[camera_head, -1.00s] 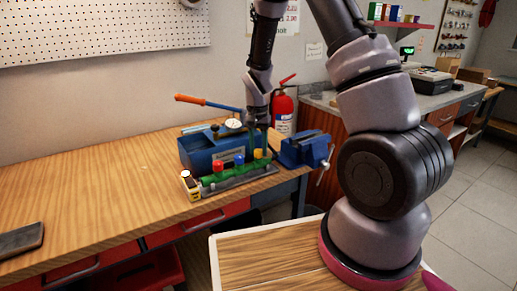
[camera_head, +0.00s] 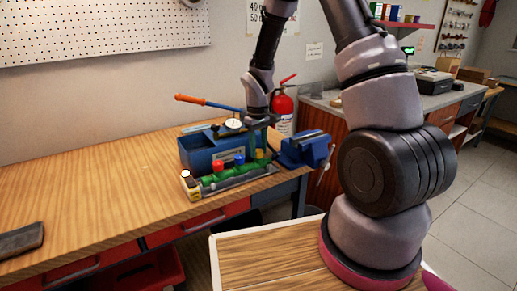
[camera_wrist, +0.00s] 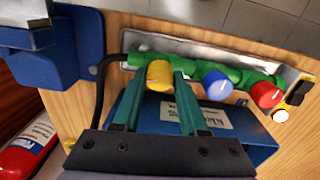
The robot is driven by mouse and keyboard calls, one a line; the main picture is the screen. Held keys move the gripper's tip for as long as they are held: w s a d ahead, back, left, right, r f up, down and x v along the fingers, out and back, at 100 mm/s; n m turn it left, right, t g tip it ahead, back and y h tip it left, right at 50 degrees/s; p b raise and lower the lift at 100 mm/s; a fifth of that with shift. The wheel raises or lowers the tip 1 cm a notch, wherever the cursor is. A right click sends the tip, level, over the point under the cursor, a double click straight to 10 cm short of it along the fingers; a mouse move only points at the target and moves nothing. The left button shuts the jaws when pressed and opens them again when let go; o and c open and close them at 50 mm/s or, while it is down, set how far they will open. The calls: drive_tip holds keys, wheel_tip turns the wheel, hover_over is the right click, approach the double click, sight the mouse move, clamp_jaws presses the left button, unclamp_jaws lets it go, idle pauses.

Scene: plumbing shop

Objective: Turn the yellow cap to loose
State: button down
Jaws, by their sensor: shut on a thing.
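The yellow cap (camera_wrist: 159,74) sits on a green pipe manifold (camera_wrist: 205,70), at the end nearest the blue vise. It has a pale line on its face. My gripper (camera_wrist: 160,82) is shut on the yellow cap, with one green finger on each side of it. In the head view the yellow cap (camera_head: 261,155) shows at the right end of the manifold, below my gripper (camera_head: 257,150). A blue cap (camera_wrist: 217,85) and a red cap (camera_wrist: 266,94) stand on the same manifold, clear of the fingers.
A blue vise (camera_head: 306,149) stands close to the right of the manifold. A blue tank with a gauge (camera_head: 200,152) stands behind it. A small yellow-and-white device (camera_head: 190,185) is at its left end. The workbench (camera_head: 90,195) is mostly clear farther left.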

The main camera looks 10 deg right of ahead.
sight(258, 151)
drive_tip(key=shift+n, duration=2.3)
drive_tip(key=shift+c, duration=2.2)
unclamp_jaws()
drive_tip(key=shift+r, duration=0.15)
wheel_tip(258, 151, up, 11)
drive_tip(key=shift+f, duration=0.2)
drive_tip(key=shift+s, duration=0.1)
